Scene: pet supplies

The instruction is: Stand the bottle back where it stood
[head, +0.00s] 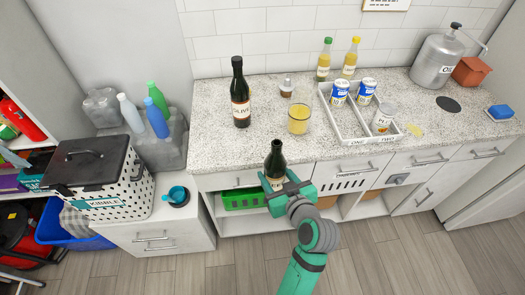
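A dark green bottle (275,160) with a pale label is upright between the fingers of my gripper (284,189), in front of the counter's front edge. The gripper looks shut around its lower part, and the bottle's base is hidden. Another dark bottle (240,98) with a cream label reading "OLIVE" stands upright on the speckled counter (215,147), behind and left of the held one.
A glass of yellow liquid (299,119) and a small jar (287,88) stand near the upright bottle. A white divided tray (337,127) holds cans to the right. Two oil bottles (323,62) (350,60) stand at the back. The counter's front left is clear.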

